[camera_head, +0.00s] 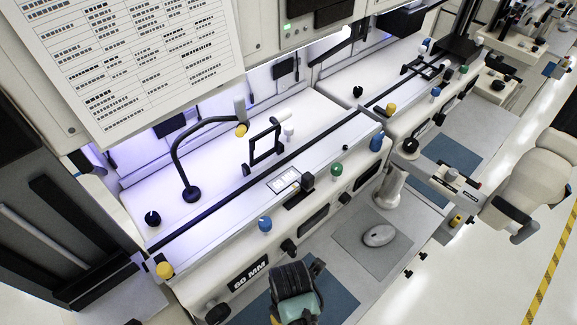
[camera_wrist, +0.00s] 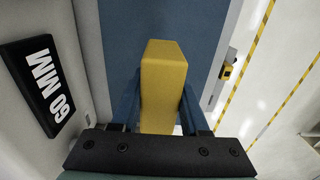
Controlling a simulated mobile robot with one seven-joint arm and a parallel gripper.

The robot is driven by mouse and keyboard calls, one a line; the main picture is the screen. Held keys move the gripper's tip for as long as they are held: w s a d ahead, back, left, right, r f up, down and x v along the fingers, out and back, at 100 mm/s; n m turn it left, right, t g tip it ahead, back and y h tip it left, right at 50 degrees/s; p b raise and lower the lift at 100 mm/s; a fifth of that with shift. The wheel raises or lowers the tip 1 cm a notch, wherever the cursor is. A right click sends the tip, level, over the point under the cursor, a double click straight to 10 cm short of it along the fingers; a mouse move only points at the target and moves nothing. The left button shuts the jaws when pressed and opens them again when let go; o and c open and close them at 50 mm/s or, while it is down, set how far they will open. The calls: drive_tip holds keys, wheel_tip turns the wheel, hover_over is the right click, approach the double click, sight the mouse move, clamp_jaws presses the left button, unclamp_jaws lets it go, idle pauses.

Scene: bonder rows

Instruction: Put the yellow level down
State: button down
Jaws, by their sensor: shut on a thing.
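The yellow level (camera_wrist: 163,85) is a plain yellow block in the middle of the wrist view. It sits between the two blue fingers of my gripper (camera_wrist: 160,108), which is shut on it. Its near end is hidden behind the dark gripper body. In the head view my gripper (camera_head: 275,318) is at the bottom edge, seen from behind, and my wrist hides most of the level. A blue mat (camera_head: 339,296) lies on the bench around and beneath my gripper. It also shows behind the level in the wrist view (camera_wrist: 195,30). I cannot tell the gap between level and mat.
The machine front with a "60 MM" label (camera_wrist: 50,86) stands close on the left. A grey pad (camera_head: 350,239) with a white mouse (camera_head: 378,236) lies to the right of my arm. A small yellow object (camera_head: 456,221) is farther along the bench edge. A chair (camera_head: 530,180) stands at right.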

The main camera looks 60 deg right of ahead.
drive_tip(key=shift+w+f, duration=0.1)
drive_tip(key=shift+f, duration=2.3)
drive_tip(key=shift+f, duration=0.15)
drive_tip(key=shift+c, duration=2)
unclamp_jaws()
